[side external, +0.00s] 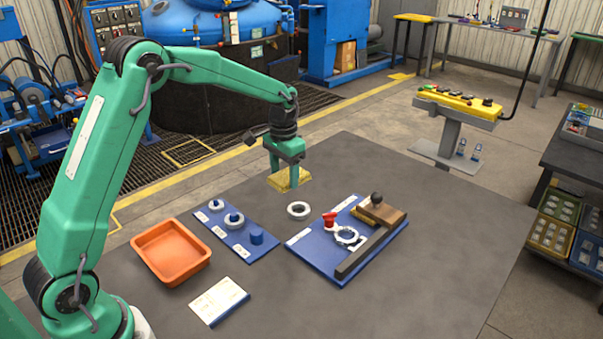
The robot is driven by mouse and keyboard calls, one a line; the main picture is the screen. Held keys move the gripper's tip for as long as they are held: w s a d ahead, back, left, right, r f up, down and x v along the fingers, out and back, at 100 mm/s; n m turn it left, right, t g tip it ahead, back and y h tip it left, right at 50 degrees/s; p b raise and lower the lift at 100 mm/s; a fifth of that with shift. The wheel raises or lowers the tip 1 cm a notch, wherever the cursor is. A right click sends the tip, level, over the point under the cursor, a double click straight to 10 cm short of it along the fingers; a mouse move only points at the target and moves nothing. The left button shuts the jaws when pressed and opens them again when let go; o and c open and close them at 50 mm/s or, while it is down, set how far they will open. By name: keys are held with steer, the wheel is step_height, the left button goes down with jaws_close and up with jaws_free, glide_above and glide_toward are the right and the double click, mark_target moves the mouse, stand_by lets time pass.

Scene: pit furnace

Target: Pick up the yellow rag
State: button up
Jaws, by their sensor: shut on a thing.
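The yellow rag (279,182) is a small folded cloth near the far left edge of the dark table. My gripper (284,178) points down over it, with its green fingers shut on the rag. The fingers hide part of the cloth. The rag is at or very close to the table top; I cannot tell whether it touches it.
A metal ring (298,210) lies just in front of the rag. Nearby are a blue board with rings and a plug (221,236), a blue fixture board (303,246), an orange tray (147,235) and a white card (218,300). The table's right side (450,230) is clear.

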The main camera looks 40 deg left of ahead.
stand_by(0.5)
steer(key=shift+o, duration=0.6)
steer(key=shift+n, duration=0.5)
steer(key=s+d, duration=0.1)
steer(key=d, duration=0.5)
steer(key=s+d+r, duration=0.1)
steer(key=d, duration=0.5)
steer(key=s+d+r, duration=0.1)
steer(key=d, duration=0.5)
steer(key=shift+s+d, duration=0.1)
steer(key=shift+d, duration=0.05)
steer(key=shift+c, duration=0.2)
steer(key=shift+f, duration=0.1)
steer(key=shift+f, duration=4.4)
steer(key=shift+f, duration=0.5)
steer(key=shift+w, duration=1.05)
steer(key=shift+s, duration=0.5)
